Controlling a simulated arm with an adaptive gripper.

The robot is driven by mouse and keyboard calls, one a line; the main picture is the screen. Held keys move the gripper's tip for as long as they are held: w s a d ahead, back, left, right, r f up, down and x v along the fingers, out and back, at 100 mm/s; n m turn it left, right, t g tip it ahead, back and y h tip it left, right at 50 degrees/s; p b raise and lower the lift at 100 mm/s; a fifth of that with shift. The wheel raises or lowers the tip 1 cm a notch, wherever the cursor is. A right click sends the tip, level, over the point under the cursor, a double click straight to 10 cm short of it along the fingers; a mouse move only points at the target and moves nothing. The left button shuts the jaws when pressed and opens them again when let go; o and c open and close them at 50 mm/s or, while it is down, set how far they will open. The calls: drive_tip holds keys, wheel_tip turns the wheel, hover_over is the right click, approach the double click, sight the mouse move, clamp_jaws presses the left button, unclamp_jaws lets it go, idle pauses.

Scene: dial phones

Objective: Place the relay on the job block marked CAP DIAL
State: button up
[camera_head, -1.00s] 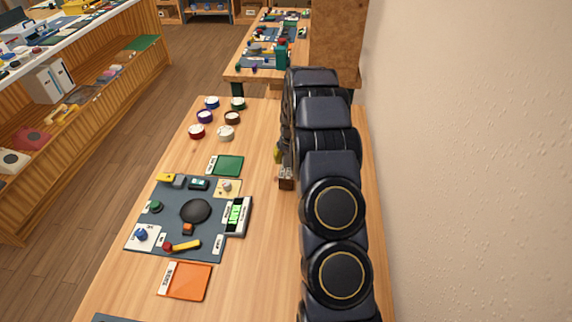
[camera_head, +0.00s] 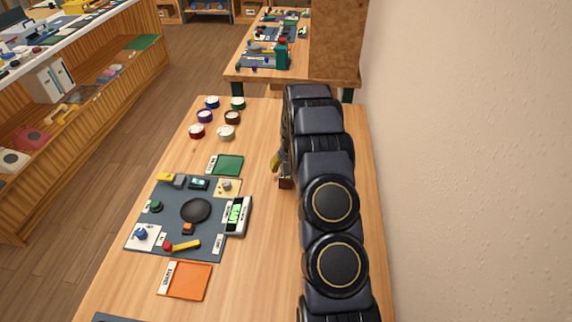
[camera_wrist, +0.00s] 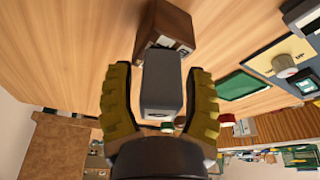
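A grey box-shaped part (camera_wrist: 161,85), which I take to be the relay, stands at or on a brown wooden block (camera_wrist: 166,28) in the wrist view. The block carries a pale label too small to read; it also shows in the head view (camera_head: 286,183), partly behind my arm. My gripper (camera_wrist: 160,75) has its two olive-yellow fingers on either side of the grey part, with narrow gaps visible near the tips. In the head view one finger of my gripper (camera_head: 276,161) shows beside my arm. The exact contact between part and block is unclear.
A grey mat (camera_head: 172,220) with small parts and a green-lit display (camera_head: 236,214) lies left. A green pad (camera_head: 229,165) and orange pad (camera_head: 188,281) flank it. Several round coloured pots (camera_head: 226,132) stand farther back. Bare wood lies between mat and arm; a wall rises right.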

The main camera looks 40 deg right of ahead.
drive_tip(key=v, duration=1.1)
drive_tip(key=s+a+r+n, duration=0.1)
drive_tip(key=s+a+r, duration=0.2)
drive_tip(key=a+r, duration=0.55)
drive_tip(key=s+a+r+n+g+y, duration=0.2)
drive_tip(key=s+a+r, duration=0.2)
drive_tip(key=s+a, duration=0.7)
drive_tip(key=s+a+r+g, duration=0.1)
drive_tip(key=s+a, duration=0.4)
drive_tip(key=s, duration=0.3)
drive_tip(key=s+a+r+n+g+h, duration=0.1)
drive_tip(key=s+a, duration=0.3)
drive_tip(key=s, duration=0.5)
drive_tip(key=shift+s+a+r+n+g, duration=0.2)
drive_tip(key=shift+s+a+n+g, duration=0.1)
drive_tip(key=shift+s+a+g, duration=0.1)
drive_tip(key=shift+f, duration=0.1)
